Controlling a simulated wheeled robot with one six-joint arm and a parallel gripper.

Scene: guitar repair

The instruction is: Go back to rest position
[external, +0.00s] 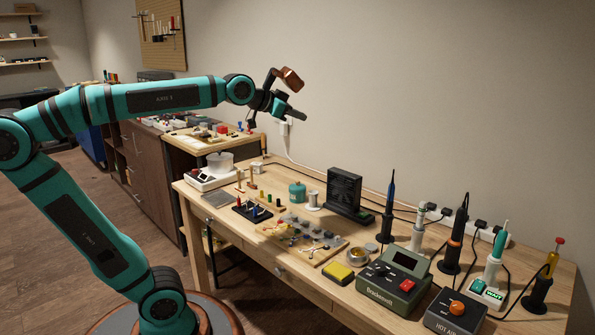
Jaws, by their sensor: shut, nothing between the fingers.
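My gripper (291,111) is at the end of the teal arm, raised in the air above the back of the workbench (205,212). Its fingers point to the right and slightly down. They look closed together, with nothing held between them. The gripper is well clear of the bench top and touches nothing. A brown block-shaped part (289,78) shows just above the wrist; I cannot tell exactly what it is.
The bench holds a green soldering station (395,283), a hot air unit (455,311), several upright tools in stands, a black fan box (345,192), a yellow sponge (338,273) and a parts board (303,240). A side table (185,141) and dark cabinet (150,170) stand behind.

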